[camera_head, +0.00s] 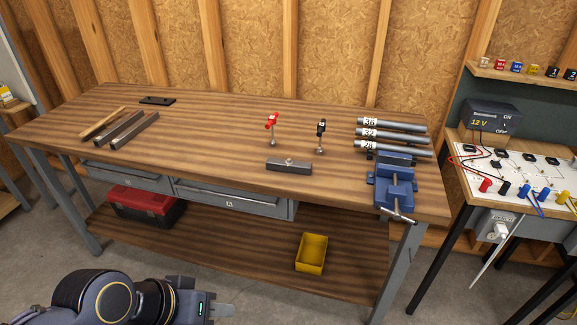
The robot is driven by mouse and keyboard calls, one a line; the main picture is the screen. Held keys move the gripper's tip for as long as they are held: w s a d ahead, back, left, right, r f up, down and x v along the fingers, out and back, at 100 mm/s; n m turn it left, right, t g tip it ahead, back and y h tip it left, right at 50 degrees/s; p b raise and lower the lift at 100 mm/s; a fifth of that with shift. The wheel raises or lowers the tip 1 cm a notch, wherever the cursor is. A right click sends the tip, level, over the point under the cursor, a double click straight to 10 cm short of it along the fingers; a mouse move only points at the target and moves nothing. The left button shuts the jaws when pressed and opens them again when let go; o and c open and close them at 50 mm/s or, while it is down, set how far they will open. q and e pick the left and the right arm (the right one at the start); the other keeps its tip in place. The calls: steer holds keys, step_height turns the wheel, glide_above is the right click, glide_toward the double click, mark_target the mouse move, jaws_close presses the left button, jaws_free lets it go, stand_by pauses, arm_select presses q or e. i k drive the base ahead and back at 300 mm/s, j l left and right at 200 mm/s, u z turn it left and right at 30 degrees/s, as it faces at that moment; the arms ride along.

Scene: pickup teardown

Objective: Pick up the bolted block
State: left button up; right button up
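The bolted block (277,167) is a grey bar lying near the front edge of the wooden workbench (215,145), with a small bolt head on its top middle. My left gripper (223,311) is at the bottom of the picture, low and in front of the bench, well apart from the block. Its fingers are small and seen edge-on, so I cannot tell whether they are open or shut. My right gripper is not in view.
Behind the block stand a red-handled tool (271,122) and a black-handled tool (320,130). To the right are a blue vise (394,187) and numbered pipes (392,125). Grey bars (127,132) lie left. A yellow bin (312,250) sits on the lower shelf.

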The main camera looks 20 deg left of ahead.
mark_target(272, 163)
steer(key=u, duration=0.75)
steer(key=i+l+u, duration=0.35)
steer(key=l+u, duration=0.15)
steer(key=i+l+u, duration=0.1)
steer(key=l+u, duration=0.15)
steer(key=i+l+u, duration=0.1)
steer(key=l+u, duration=0.15)
steer(key=l, duration=0.2)
steer(key=i+l, duration=0.1)
steer(key=l, duration=0.15)
